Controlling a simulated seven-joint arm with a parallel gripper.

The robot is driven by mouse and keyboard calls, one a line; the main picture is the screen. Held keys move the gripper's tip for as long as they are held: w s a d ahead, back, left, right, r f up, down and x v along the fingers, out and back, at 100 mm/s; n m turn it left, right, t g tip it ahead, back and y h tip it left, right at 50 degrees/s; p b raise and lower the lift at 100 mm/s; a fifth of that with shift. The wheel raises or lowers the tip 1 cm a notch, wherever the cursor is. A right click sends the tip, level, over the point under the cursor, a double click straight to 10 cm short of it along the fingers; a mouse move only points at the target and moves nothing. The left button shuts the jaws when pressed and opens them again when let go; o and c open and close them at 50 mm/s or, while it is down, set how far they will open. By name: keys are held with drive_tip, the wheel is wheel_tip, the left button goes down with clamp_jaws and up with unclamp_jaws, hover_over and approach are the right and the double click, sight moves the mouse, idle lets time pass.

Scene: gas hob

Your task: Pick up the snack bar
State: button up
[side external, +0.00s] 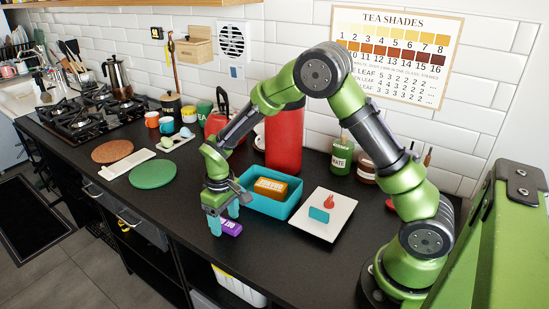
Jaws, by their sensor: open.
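A small purple wrapped bar (231,228), which looks like the snack bar, lies on the black counter close to its front edge. My gripper (225,219) points down over it, with teal fingers open. One finger is at the bar's left side and the other is behind it. I cannot tell whether either finger touches it. The gripper hides part of the bar's far end.
A teal bin (262,204) holding an orange printed pack (270,188) stands just right of my gripper. A white board (334,208) with small red and teal items is further right. A green round mat (153,173) lies left. A tall red canister (284,137) stands behind.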

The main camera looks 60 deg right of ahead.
drive_tip(key=shift+f, duration=0.25)
drive_tip(key=c, duration=1.1)
